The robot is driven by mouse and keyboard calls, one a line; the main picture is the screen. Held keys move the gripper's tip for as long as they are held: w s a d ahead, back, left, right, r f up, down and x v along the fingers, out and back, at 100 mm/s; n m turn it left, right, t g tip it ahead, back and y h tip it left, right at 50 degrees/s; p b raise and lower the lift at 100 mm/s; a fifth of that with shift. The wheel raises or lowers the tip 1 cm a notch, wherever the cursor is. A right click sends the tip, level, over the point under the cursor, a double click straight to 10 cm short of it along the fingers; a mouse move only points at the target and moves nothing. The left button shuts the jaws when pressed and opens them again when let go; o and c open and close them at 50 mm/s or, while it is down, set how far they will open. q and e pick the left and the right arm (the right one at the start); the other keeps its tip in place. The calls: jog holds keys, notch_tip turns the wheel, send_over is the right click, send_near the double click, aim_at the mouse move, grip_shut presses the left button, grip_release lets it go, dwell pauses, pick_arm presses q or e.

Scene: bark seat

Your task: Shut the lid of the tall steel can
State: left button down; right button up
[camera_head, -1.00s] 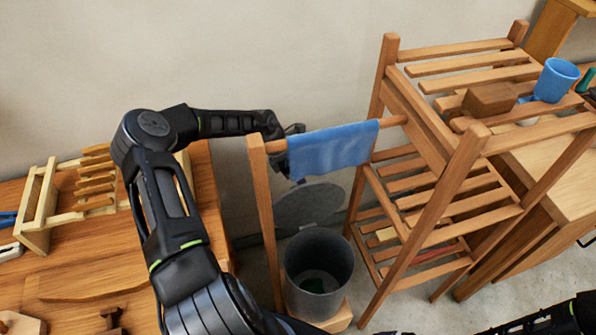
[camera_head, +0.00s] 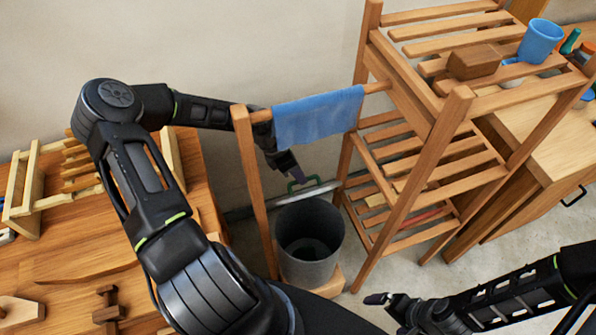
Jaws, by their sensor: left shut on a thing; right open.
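The tall steel can (camera_head: 312,268) stands open at the foot of the wooden rack, its dark inside showing. Its grey lid (camera_head: 318,191) is raised behind the mouth and seen almost edge-on, with a green handle (camera_head: 304,184) on its far side. My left gripper (camera_head: 291,174) reaches down behind the rail and is shut at the lid's handle; the exact contact is too small to see. My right gripper (camera_head: 384,306) is open and empty at the lower right, apart from the can.
A blue cloth (camera_head: 318,115) hangs on the rail above the can, close to my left arm. The slatted wooden rack (camera_head: 405,205) stands right of the can. A wooden workbench (camera_head: 90,235) is at left. A blue cup (camera_head: 540,41) sits on the rack top.

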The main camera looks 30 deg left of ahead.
pick_arm(q)
jog(key=c, duration=1.7)
grip_release()
jog(key=shift+a+r, duration=0.1)
jog(key=shift+r, duration=0.05)
jog(key=v, duration=0.7)
jog(key=shift+s+r, duration=0.1)
jog(key=shift+r, duration=0.2)
